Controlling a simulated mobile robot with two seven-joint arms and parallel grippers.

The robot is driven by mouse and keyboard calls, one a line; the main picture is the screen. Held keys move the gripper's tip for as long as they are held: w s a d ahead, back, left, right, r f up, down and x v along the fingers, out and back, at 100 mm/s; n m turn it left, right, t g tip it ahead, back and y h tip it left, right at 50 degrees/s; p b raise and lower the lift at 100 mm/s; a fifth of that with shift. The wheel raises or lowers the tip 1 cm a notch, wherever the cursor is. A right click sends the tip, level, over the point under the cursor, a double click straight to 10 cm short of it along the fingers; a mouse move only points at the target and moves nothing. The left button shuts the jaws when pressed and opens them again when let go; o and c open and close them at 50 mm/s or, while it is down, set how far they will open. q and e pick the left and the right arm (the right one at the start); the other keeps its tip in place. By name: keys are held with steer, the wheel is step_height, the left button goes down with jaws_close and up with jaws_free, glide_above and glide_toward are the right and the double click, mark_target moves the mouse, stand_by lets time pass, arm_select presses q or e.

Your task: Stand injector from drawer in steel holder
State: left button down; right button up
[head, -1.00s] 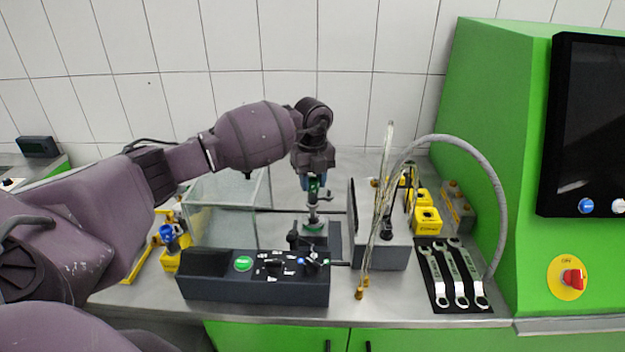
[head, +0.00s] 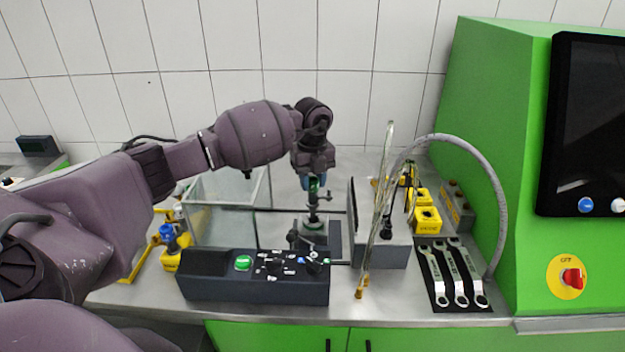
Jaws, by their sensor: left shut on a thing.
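My left gripper (head: 315,182) hangs over the middle of the bench with its fingers pointing down. It is shut on the injector (head: 313,207), a slim upright part with a green upper section and a grey metal lower section. The injector's lower end is at a holder (head: 314,226) with a greenish ring on a dark base. I cannot tell whether the injector is seated in it or just above it. My right gripper is not in view. No open drawer shows.
A black control box (head: 215,278) stands in front of the holder. A glass tank (head: 222,215) is to the left. Looping hoses (head: 383,205), yellow blocks (head: 427,220) and wrenches on a black mat (head: 456,278) are to the right.

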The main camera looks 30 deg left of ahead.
mark_target(313, 194)
arm_select(q)
steer(key=shift+f, duration=0.4)
steer(key=shift+f+b, duration=0.2)
steer(key=shift+b, duration=0.15)
steer(key=shift+f, duration=0.4)
steer(key=shift+f+b, duration=0.3)
steer(key=shift+b, duration=0.05)
steer(key=shift+f, duration=0.25)
steer(key=shift+f+b, duration=0.3)
steer(key=shift+f, duration=0.2)
steer(key=shift+f, duration=0.1)
